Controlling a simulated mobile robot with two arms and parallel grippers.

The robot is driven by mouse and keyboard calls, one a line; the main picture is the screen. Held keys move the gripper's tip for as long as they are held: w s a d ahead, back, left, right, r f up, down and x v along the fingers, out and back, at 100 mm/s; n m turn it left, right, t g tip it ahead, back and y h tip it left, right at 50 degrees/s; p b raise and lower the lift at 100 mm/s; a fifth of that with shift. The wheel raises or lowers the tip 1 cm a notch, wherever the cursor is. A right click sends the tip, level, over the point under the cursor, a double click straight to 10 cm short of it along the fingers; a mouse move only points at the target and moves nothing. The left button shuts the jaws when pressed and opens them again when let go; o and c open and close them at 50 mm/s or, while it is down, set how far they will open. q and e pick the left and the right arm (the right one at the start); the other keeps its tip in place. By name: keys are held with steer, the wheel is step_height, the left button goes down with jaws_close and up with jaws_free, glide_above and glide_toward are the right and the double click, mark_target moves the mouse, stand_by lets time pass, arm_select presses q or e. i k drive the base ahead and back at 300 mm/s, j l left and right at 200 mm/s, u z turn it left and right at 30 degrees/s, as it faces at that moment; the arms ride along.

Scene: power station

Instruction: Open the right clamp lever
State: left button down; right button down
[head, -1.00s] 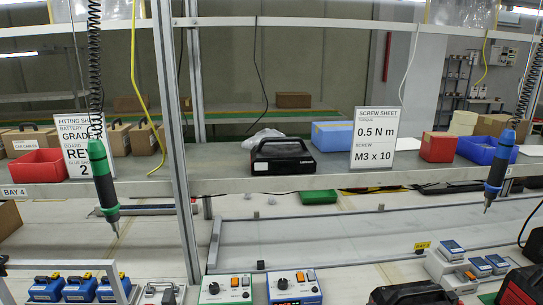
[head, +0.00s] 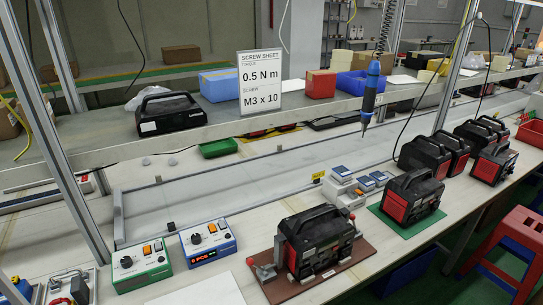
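A black and red power unit (head: 318,240) with a top handle sits on a brown base board (head: 335,277) on the workbench, in the lower middle of the head view. A grey clamp (head: 264,271) stands at the board's left end, against the unit's left side. A small part with a red tip (head: 353,218) shows at the unit's right end and may be the right clamp lever. It is too small to tell whether that lever is open or shut. Neither of my grippers is in view.
A green control box (head: 141,267) and a blue one (head: 207,243) stand left of the board. Another black and red unit (head: 412,195) sits on a green mat to the right. A blue screwdriver (head: 370,92) hangs above the bench. A red stool (head: 505,250) stands at the right.

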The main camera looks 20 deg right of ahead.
mark_target(352, 217)
steer(key=i+l+z, duration=0.1)
steer(key=z, duration=1.15)
